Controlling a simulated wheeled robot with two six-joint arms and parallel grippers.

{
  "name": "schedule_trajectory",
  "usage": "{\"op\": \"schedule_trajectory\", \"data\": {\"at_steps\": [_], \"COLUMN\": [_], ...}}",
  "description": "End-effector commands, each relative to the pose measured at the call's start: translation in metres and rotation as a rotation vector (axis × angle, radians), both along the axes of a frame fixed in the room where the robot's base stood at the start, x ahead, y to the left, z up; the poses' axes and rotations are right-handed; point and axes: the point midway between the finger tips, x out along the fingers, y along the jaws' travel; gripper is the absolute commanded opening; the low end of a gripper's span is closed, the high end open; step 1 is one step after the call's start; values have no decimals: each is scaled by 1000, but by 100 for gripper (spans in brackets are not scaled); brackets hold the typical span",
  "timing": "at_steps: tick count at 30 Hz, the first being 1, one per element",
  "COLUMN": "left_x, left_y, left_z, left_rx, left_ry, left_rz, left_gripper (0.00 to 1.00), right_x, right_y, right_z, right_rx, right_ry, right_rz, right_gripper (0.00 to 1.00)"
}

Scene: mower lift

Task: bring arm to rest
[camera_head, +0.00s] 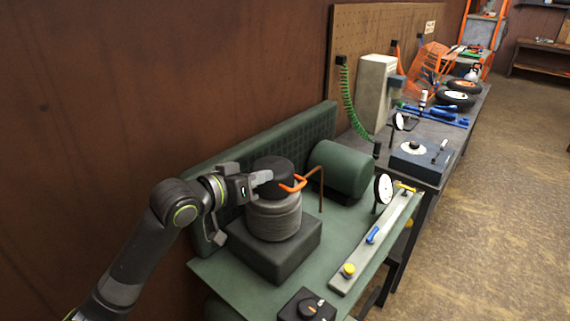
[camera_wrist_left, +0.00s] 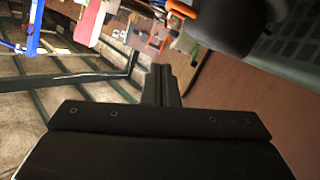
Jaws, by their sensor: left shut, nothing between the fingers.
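My left arm comes in from the left in the head view. My left gripper (camera_head: 266,183) is at the near left side of the dark-capped grey cylinder unit (camera_head: 274,216) on the green bench. Whether it touches the unit I cannot tell. In the left wrist view the two fingers (camera_wrist_left: 160,85) are together with nothing between them. A dark rounded body fills the top right of that view. My right arm and gripper are not in view.
The green bench (camera_head: 220,276) also holds a green tank (camera_head: 342,169), an orange handle (camera_head: 293,186), a dial gauge (camera_head: 383,188) and a grey rail (camera_head: 350,265). A brown wall stands behind. A second workbench with tools continues to the back right. Open floor (camera_head: 500,220) lies to the right.

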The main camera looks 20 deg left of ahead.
Motion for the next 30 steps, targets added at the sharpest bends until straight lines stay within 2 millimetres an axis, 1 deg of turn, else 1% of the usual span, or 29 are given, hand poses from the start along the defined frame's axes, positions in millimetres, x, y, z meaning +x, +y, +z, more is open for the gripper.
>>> {"op": "schedule_trajectory", "data": {"at_steps": [3,5,8,11,12,14,15,17,18,20,21,23,24,26,27,29,30], "left_x": [-1,-2,-11,-30,-42,-63,-78,-103,-121,-149,-167,-195,-212,-237,-253,-276,-290], "left_y": [0,1,3,7,10,14,17,22,26,30,34,38,40,43,45,48,49], "left_z": [0,-4,-27,-70,-91,-123,-142,-170,-187,-211,-224,-241,-250,-262,-268,-276,-280], "left_rx": [0,4,31,88,120,169,203,252,285,332,361,402,425,458,477,502,519], "left_ry": [1,7,45,121,162,229,275,347,397,471,522,595,641,705,746,805,844], "left_rz": [0,2,19,53,70,96,114,139,154,176,189,206,215,228,235,246,251], "left_gripper": [0,0,0,0,0,0,0,0,0,0,0,0,0,0,0,0,0], "right_x": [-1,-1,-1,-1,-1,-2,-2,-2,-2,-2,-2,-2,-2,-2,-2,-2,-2], "right_y": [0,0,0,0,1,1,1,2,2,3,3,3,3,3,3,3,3], "right_z": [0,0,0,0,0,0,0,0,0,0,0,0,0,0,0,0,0], "right_rx": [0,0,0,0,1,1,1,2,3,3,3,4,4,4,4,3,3], "right_ry": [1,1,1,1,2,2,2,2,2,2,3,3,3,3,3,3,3], "right_rz": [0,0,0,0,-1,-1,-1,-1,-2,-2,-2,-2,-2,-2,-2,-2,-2], "right_gripper": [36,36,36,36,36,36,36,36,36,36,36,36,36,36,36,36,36]}}
